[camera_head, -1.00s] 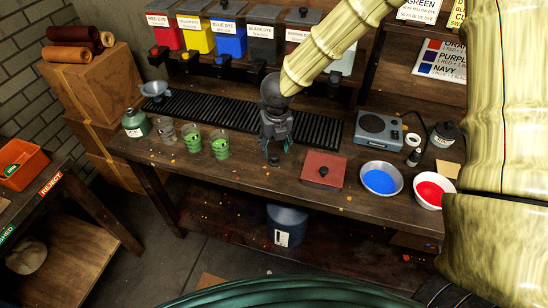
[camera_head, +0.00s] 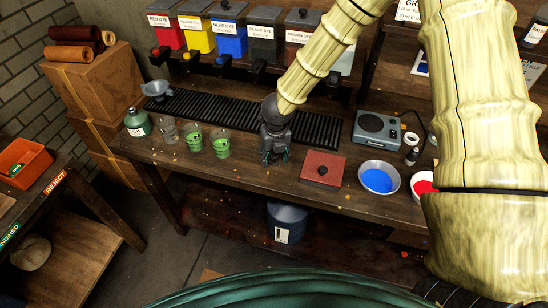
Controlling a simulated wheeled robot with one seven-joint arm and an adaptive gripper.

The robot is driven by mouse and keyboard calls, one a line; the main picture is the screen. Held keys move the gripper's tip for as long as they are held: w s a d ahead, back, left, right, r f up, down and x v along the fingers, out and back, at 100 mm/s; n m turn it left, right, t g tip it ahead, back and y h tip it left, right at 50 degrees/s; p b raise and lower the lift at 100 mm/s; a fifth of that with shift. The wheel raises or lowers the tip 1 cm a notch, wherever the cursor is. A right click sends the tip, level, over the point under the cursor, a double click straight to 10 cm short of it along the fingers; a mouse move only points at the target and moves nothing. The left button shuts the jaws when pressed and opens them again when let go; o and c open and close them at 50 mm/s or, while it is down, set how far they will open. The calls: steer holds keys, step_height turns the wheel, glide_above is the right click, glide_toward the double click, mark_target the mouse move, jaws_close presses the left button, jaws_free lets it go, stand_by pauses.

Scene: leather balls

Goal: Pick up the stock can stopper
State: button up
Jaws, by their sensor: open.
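My gripper (camera_head: 275,156) points down at the front middle of the workbench, with its fingers close to the bench top. It is open. The small dark stopper that stood on the bench below it is now hidden or lost in the dark between and behind the fingers, so I cannot tell whether they touch it. The green stock can (camera_head: 137,123) stands at the left end of the bench, its label too small to read surely.
Green-marked glasses (camera_head: 192,137) stand left of my gripper. A red-brown lidded box (camera_head: 322,169) is close on its right, then a blue dye bowl (camera_head: 378,179) and a red one (camera_head: 422,185). A black slatted rack (camera_head: 213,114) lies behind. Dye bins (camera_head: 231,40) line the shelf.

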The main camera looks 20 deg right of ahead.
steer(key=c, duration=1)
steer(key=shift+r, duration=0.1)
